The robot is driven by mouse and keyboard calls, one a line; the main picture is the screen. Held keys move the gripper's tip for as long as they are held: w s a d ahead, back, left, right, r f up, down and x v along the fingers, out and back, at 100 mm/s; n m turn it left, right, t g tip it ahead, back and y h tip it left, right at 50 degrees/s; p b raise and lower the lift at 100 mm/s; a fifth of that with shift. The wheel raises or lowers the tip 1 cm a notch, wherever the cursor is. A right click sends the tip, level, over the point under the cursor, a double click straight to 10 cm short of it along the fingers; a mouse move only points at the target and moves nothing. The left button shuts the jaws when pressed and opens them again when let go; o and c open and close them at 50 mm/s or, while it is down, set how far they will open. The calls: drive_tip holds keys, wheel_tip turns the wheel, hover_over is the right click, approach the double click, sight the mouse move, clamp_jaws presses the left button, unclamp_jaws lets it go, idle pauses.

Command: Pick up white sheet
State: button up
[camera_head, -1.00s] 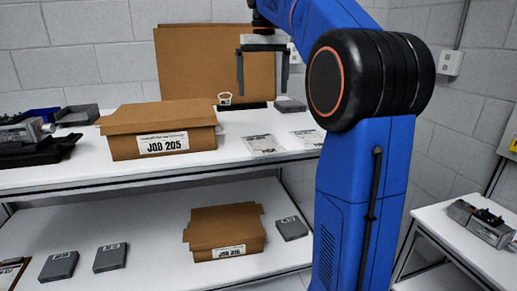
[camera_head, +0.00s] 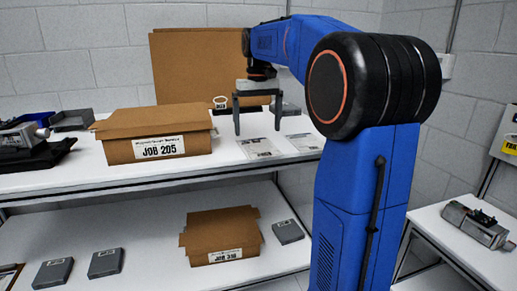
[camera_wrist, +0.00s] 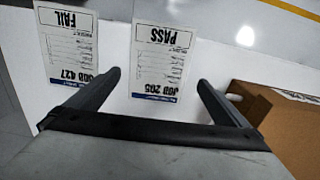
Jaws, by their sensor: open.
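Two white printed sheets lie flat on the upper shelf. One sheet (camera_head: 262,151) is nearer the carton; in the wrist view this sheet (camera_wrist: 163,55) reads PASS and JOB 205, upside down. The other sheet (camera_head: 305,142) lies to its right; in the wrist view it (camera_wrist: 68,45) reads FAIL and JOB 427. My gripper (camera_head: 257,131) is open and empty, fingers pointing down, above or just behind the PASS sheet. In the wrist view, my gripper (camera_wrist: 157,80) has its fingers on either side of the PASS sheet's lower part. Their height above the shelf is unclear.
A brown carton (camera_head: 158,148) marked JOB 205 stands left of the sheets; its corner shows right in the wrist view (camera_wrist: 275,120). The lower shelf holds another carton (camera_head: 222,238) and grey boxes.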

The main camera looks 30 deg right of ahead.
sight(259, 147)
drive_tip(key=shift+s+d+f, duration=0.1)
drive_tip(key=shift+f, duration=2.55)
drive_tip(key=c, duration=0.7)
